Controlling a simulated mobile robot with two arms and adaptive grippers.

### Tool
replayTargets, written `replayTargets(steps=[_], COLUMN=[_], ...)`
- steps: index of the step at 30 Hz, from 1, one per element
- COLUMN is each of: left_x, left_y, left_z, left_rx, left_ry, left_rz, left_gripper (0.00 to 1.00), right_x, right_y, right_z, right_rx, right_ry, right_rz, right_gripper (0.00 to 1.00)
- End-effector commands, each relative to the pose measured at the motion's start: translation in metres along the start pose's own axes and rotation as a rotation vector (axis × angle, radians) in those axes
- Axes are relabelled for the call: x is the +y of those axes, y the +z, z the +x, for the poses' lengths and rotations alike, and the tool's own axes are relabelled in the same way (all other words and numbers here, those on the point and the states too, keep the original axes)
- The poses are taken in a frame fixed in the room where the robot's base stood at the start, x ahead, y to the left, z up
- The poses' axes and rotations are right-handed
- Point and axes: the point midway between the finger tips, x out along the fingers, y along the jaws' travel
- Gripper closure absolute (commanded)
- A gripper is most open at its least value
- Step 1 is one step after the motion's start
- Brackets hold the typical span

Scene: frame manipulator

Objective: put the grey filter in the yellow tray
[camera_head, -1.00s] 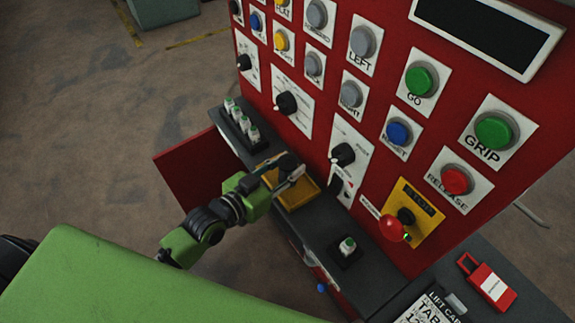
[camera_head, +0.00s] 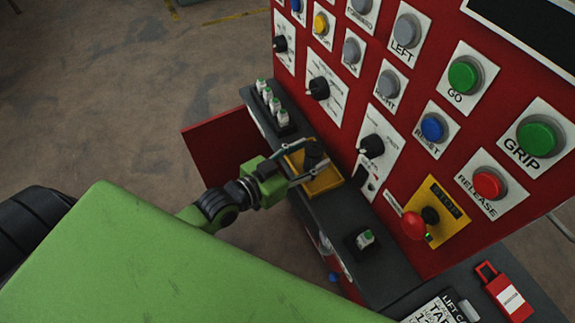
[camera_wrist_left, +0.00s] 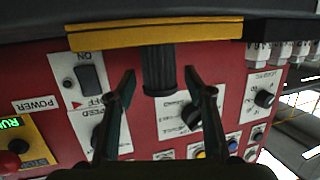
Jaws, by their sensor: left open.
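The yellow tray (camera_head: 327,181) sits on the dark ledge in front of the red panel; its edge also crosses the top of the left wrist view (camera_wrist_left: 110,36). The dark grey filter (camera_head: 313,152) is a ribbed cylinder standing upright in the tray. In the upside-down left wrist view the filter (camera_wrist_left: 158,70) meets the tray edge. My left gripper (camera_head: 320,159) is open at the tray, one finger on each side of the filter, with gaps to it in the left wrist view. The filter's lower end is partly hidden by the tray and fingers. My right gripper is out of view.
The red panel with knobs and buttons rises close behind the tray. A row of small green-topped fuses (camera_head: 272,104) stands left of it. A single fuse (camera_head: 365,239) stands on the ledge nearer. A red-tagged lock (camera_head: 507,292) lies at lower right.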

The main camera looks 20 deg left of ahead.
Motion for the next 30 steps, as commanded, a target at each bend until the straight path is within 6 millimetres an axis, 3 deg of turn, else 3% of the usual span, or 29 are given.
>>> replayTargets(steps=[9,15,21,30], left_x=[0.001,0.000,0.000,0.000], left_y=[0.003,0.002,0.000,0.000], left_z=[-0.059,-0.086,-0.098,-0.100], left_rx=[-0.005,-0.003,0.000,-0.001], left_ry=[0.002,0.001,0.002,0.001], left_rz=[0.000,0.000,0.000,0.000], left_gripper=[0.52,0.52,0.52,0.52], right_x=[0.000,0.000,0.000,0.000], right_y=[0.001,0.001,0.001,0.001], right_z=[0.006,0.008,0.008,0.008], right_rx=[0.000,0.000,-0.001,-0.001], right_ry=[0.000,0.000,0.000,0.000], right_rz=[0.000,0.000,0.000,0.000], right_gripper=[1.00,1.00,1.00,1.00])
